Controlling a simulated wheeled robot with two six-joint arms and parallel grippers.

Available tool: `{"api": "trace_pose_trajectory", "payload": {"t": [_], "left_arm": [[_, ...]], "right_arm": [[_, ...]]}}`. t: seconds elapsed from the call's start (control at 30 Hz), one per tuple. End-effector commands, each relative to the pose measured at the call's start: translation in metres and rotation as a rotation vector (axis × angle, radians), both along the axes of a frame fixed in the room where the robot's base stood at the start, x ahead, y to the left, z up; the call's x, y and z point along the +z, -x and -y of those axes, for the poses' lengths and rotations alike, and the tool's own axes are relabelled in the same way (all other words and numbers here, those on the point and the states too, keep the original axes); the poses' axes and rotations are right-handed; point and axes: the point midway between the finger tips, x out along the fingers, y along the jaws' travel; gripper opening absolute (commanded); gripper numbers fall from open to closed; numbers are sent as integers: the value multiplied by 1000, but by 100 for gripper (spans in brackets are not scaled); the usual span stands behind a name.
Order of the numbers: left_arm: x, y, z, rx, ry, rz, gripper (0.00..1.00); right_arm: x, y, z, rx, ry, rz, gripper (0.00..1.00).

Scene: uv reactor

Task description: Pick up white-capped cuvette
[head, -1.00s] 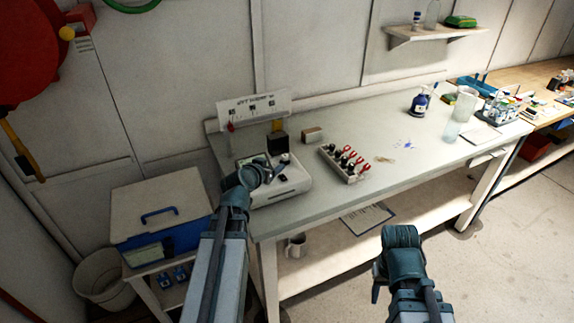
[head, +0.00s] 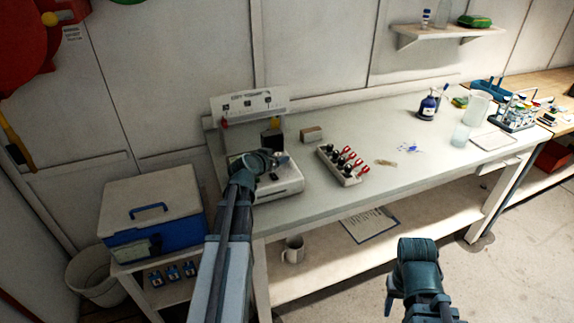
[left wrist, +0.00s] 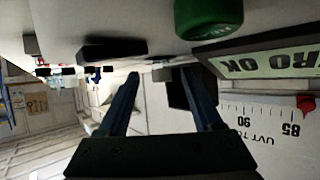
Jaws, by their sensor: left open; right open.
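I cannot make out a white-capped cuvette for certain in either view. My left gripper (head: 272,160) is over the white benchtop instrument (head: 290,188). In the left wrist view its jaws (left wrist: 160,76) are open, with the instrument around them. Nothing is clearly held between the fingers. A light rack (head: 348,182) with black-topped items and red clips stands to the right of the instrument. My right gripper (head: 391,300) is open and empty, low in front of the bench.
A small tan box (head: 311,134) stands behind the rack. A blue bottle (head: 427,107) and clear beakers (head: 470,118) are further right on the bench (head: 400,178). A blue-and-white cooler (head: 152,215) stands at left. A mug (head: 292,250) is on the lower shelf.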

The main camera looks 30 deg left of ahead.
Motion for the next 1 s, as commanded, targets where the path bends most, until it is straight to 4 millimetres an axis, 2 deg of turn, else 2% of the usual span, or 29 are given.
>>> {"api": "trace_pose_trajectory", "payload": {"t": [0.2,0.23,0.5,0.6,1.0], "left_arm": [[0,0,-2,0,0,0,67],[0,0,-2,0,0,0,63],[0,0,-1,0,-1,0,15],[-1,0,-1,0,-1,0,0],[1,0,-1,0,-1,0,0]], "right_arm": [[-1,0,0,0,0,0,50],[-1,0,0,0,0,0,50],[-1,0,0,0,0,0,50],[-1,0,0,0,0,0,50],[1,0,0,0,0,0,50]]}}
